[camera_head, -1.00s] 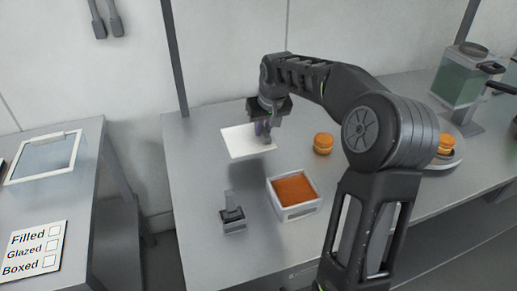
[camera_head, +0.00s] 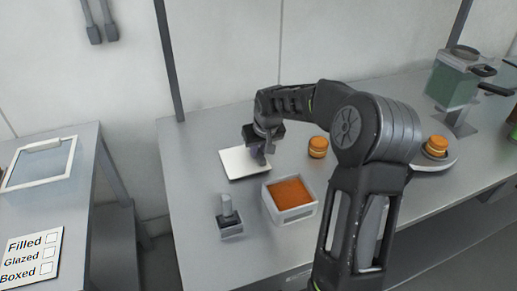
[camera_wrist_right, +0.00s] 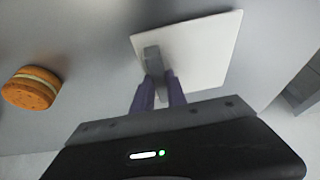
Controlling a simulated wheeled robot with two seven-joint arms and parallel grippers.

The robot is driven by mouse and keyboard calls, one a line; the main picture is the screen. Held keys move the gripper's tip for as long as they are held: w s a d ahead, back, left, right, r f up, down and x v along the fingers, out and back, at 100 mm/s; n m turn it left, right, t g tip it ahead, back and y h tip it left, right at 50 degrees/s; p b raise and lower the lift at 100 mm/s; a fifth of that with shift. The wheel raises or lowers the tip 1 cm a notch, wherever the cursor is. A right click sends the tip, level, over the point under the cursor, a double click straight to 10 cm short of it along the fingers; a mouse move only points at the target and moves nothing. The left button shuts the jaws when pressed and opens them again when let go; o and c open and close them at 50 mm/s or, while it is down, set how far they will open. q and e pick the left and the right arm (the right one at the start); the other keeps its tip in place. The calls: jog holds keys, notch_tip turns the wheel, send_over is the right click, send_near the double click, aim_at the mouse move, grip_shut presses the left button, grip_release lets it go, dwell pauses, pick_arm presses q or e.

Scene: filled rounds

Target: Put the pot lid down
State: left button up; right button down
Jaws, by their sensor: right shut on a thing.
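The pot lid is a flat white square plate (camera_head: 236,164) with a grey handle. In the head view it is just above or on the steel table, behind the open pot; I cannot tell whether it touches. My right gripper (camera_head: 260,157) is over its right part. In the right wrist view the fingers of this gripper (camera_wrist_right: 160,84) are shut on the grey handle of the lid (camera_wrist_right: 206,50). The pot (camera_head: 291,213) is a white square container filled with orange-brown stuff, its top open. My left gripper is not in view.
A filled round (camera_head: 318,147) stands right of the lid and also shows in the right wrist view (camera_wrist_right: 32,88). A small grey tool (camera_head: 229,217) stands left of the pot. Another round (camera_head: 436,147) sits on a scale-like plate near the green-tinted dispenser (camera_head: 456,80). A checklist card (camera_head: 30,257) lies lower left.

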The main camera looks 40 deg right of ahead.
jog(key=shift+f, duration=0.1)
jog(key=c, duration=1.3)
grip_release()
jog(key=shift+c, duration=0.2)
jog(key=shift+r, duration=0.2)
jog(key=b+v, duration=0.1)
jog(key=v, duration=1)
jog(key=shift+s+r, duration=0.2)
jog(key=shift+r, duration=0.15)
jog(key=shift+a, duration=0.1)
